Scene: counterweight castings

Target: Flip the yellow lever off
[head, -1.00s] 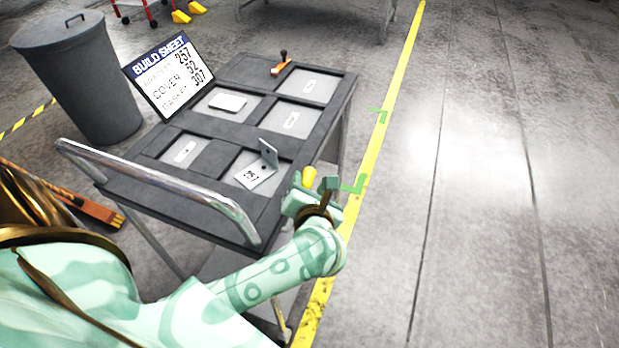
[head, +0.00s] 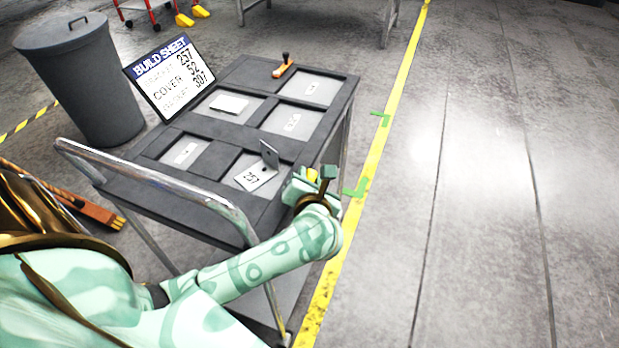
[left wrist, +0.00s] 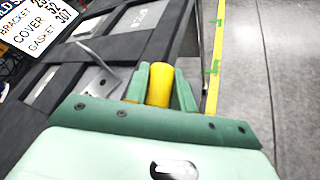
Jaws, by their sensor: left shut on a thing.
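The yellow lever (head: 312,174) stands at the near right corner of the dark cart top, with only its rounded upper part showing. It also shows in the left wrist view (left wrist: 160,84), upright between the two green fingers. My left gripper (head: 314,180) is shut on the lever, one finger on each side of it. The gripper hides the lever's base and mount. My right gripper is in neither view.
The cart (head: 222,132) holds a tray with several compartments, an L-shaped bracket (head: 262,170) close left of my gripper, and an orange-based stamp (head: 284,66). A build sheet (head: 169,74) stands at the left. A silver handle (head: 160,185) runs along the near side.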

